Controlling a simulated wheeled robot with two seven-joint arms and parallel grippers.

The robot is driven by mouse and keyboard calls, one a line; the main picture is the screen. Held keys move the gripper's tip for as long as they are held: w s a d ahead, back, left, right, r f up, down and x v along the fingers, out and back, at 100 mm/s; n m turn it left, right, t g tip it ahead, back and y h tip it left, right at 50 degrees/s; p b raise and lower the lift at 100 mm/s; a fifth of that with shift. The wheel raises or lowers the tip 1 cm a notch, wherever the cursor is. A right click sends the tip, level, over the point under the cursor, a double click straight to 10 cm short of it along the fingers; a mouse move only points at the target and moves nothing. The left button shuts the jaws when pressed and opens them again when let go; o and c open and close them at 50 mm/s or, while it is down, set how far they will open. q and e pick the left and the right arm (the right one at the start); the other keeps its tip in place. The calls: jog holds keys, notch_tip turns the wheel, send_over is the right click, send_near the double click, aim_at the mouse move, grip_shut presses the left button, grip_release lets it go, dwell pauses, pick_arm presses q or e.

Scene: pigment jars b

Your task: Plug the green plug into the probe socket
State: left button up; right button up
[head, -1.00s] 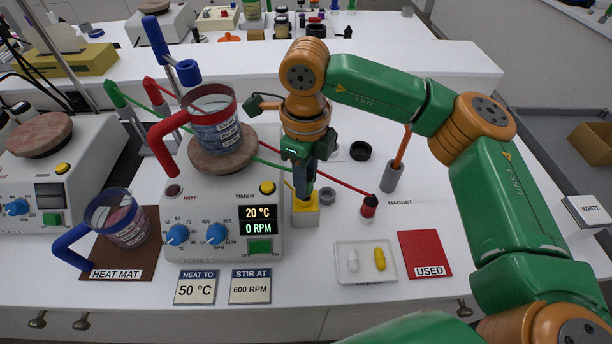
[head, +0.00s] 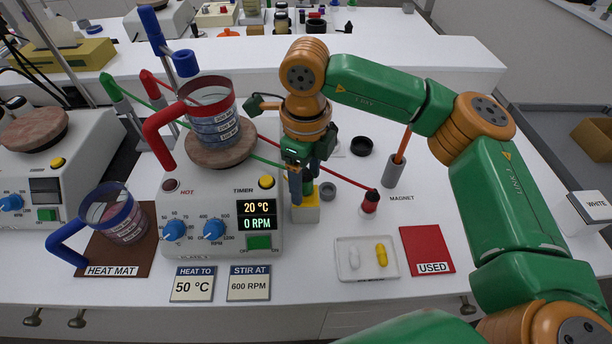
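My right gripper (head: 304,190) points down over a small yellow-topped block (head: 306,212) beside the right side of the hot plate. A green piece (head: 308,186), which looks like the green plug, shows upright between the fingers, just above the block. The near finger stands to its left and a gap shows; the gripper looks open around it. The green cable (head: 262,160) runs from the left behind the hot plate to the fingers. The fingers hide part of the block's top, so I cannot see how deep the plug sits. No label names the probe socket. My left gripper is out of view.
A hot plate (head: 222,196) holds a red-handled beaker (head: 213,128). A clear tray (head: 352,274) with two capsules lies in front.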

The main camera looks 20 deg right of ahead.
aim_at(306, 173)
notch_tip(306, 173, up, 7)
jog(key=shift+r+b, duration=0.1)
jog(key=shift+b, duration=0.5)
